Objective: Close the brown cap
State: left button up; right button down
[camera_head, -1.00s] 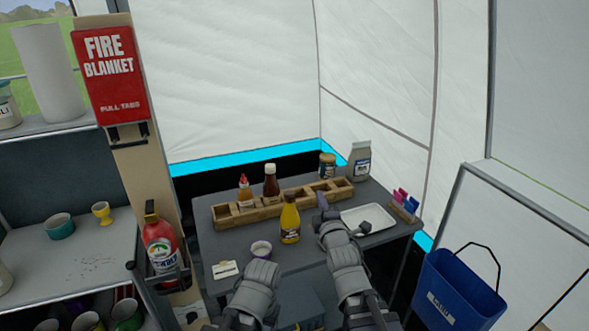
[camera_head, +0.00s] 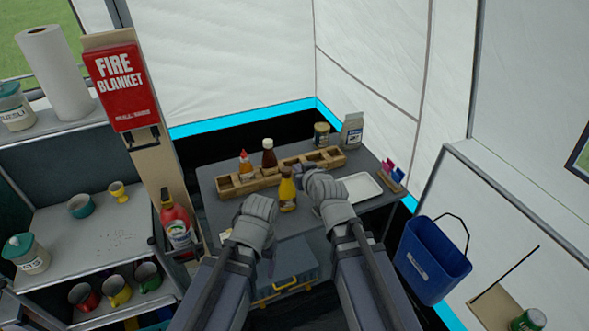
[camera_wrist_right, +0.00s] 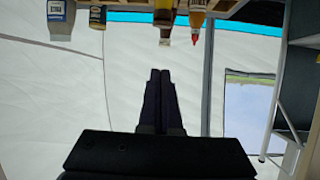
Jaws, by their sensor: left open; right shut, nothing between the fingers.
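A yellow bottle (camera_head: 288,194) stands upright on the grey table, in front of the wooden rack. Its narrow brownish-gold top (camera_head: 287,172) points up; I cannot tell whether this cap is open or closed. My right gripper (camera_head: 304,169) is shut and empty, just right of the bottle's top, close to the rack. In the right wrist view its two fingers (camera_wrist_right: 161,77) lie together with nothing between them. My left gripper (camera_head: 254,224) is left of the bottle and nearer to me; its arm largely hides its open fingers.
The wooden rack (camera_head: 264,181) holds a red-tipped bottle (camera_head: 245,163) and a dark sauce bottle (camera_head: 269,155). A white tray (camera_head: 361,186) lies right. A blue bin (camera_head: 432,258) hangs lower right.

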jog(key=b, duration=0.4)
send_over(287, 171)
jog(key=s, duration=0.2)
notch_tip(287, 171, down, 4)
jog(key=f, duration=0.1)
jog(key=f+b, duration=0.2)
jog(key=s+d+f+b, duration=0.1)
jog(key=b, duration=0.1)
jog(key=f+b, duration=0.1)
jog(key=b, duration=0.1)
jog(key=s+f+t+b, duration=0.1)
jog(key=b, duration=0.1)
jog(key=shift+d+f, duration=0.1)
